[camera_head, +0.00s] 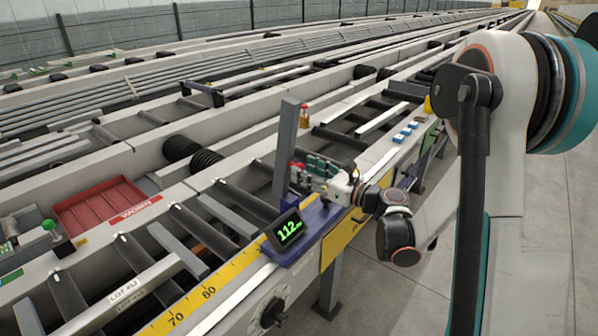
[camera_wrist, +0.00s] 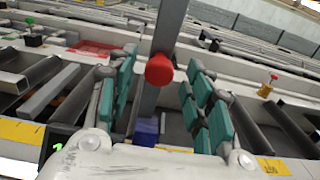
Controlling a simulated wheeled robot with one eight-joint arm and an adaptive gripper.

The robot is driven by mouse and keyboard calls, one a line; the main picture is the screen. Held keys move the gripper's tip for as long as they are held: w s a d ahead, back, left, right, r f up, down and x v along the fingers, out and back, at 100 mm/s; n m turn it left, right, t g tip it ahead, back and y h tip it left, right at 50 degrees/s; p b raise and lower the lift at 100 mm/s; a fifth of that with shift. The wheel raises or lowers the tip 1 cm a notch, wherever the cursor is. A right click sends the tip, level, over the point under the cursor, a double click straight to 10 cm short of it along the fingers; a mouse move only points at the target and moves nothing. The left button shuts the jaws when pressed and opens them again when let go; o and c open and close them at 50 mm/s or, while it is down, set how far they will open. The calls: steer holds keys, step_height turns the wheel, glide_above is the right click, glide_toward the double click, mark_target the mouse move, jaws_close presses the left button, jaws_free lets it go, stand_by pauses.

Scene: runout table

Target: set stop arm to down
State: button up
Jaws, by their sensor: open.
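The stop arm (camera_head: 286,145) is a grey bar standing upright on the blue carriage (camera_head: 312,226) by the table's near rail. It also rises through the middle of the wrist view (camera_wrist: 169,30). Its red knob (camera_wrist: 159,69) sits between my gripper's teal fingers, with gaps on both sides. In the head view, a bit of the red knob shows just left of the fingers. My gripper (camera_head: 312,167) is open, beside the bar. Whether the knob lies within finger depth is hard to tell.
A display (camera_head: 287,229) reading 112 sits on the carriage. A yellow scale (camera_head: 190,302) runs along the near rail. A red bin (camera_head: 105,208) stands at left. A small red-topped item (camera_head: 304,116) stands behind the bar. Open floor (camera_head: 400,300) lies at right.

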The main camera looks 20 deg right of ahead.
mark_target(302, 168)
steer(key=shift+b+x, duration=0.3)
steer(key=shift+x, duration=1.25)
jaws_close()
steer(key=shift+a, duration=0.1)
steer(key=shift+w+r, duration=0.1)
